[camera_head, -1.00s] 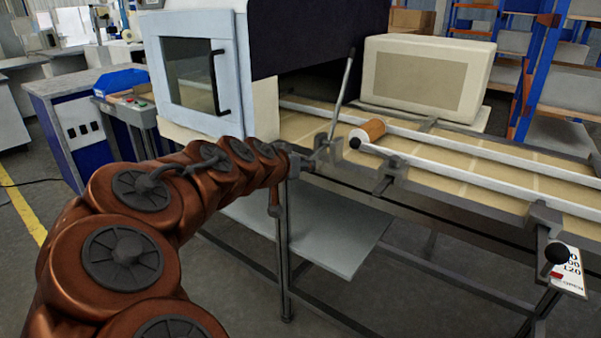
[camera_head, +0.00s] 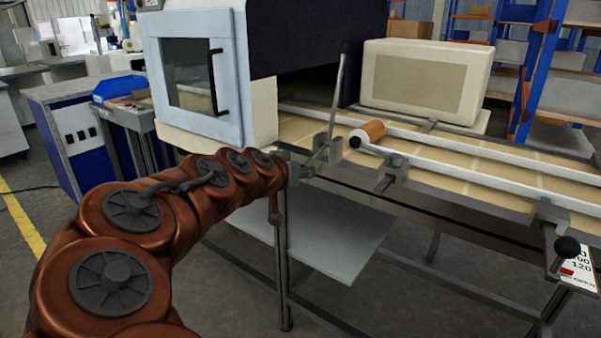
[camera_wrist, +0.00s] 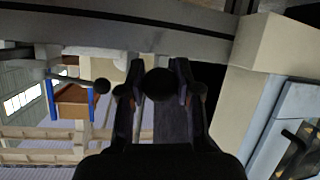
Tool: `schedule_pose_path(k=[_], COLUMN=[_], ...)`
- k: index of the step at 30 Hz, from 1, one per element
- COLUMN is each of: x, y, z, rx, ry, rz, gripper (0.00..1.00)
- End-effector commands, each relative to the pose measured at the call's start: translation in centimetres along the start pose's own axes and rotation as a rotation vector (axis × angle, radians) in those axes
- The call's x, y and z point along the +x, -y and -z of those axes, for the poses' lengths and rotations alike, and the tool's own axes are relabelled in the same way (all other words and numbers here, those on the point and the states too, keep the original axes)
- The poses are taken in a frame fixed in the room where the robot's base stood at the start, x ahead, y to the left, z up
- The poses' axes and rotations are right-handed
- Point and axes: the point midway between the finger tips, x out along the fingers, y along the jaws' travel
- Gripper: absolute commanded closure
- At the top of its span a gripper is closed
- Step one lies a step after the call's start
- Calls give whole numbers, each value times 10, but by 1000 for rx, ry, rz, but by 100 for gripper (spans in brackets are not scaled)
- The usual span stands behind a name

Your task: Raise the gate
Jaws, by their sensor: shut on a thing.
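My gripper (camera_wrist: 160,88) is shut on a black ball knob (camera_wrist: 159,82), which sits between its two fingers in the wrist view. In the head view my gripper (camera_head: 303,171) is at the front edge of the conveyor, seen from behind the arm, and it hides the knob. A thin grey rod (camera_head: 338,95), which may be the gate's arm, rises steeply just beyond it, its top leaning slightly right. A grey bracket (camera_head: 334,150) is at its foot.
A white machine with a windowed door (camera_head: 196,85) stands left of the rod. A cream box (camera_head: 424,78) is behind the conveyor. Another black knob (camera_head: 567,247) is by a numbered sign (camera_head: 578,266) at right. A grey lower shelf (camera_head: 315,235) is below.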

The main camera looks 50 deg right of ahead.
Motion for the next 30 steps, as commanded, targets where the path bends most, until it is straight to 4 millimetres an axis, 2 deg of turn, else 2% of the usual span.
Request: schedule_pose_path(k=[4,5,12,23,30], x=[1,1,0,-2,-26], y=[-1,-1,0,0,2], z=[-2,-2,-1,0,0], rx=[1,1,0,0,-2], ry=[5,5,2,0,-2], rz=[-3,-3,-1,1,4], gripper=[100,66,41,41,41])
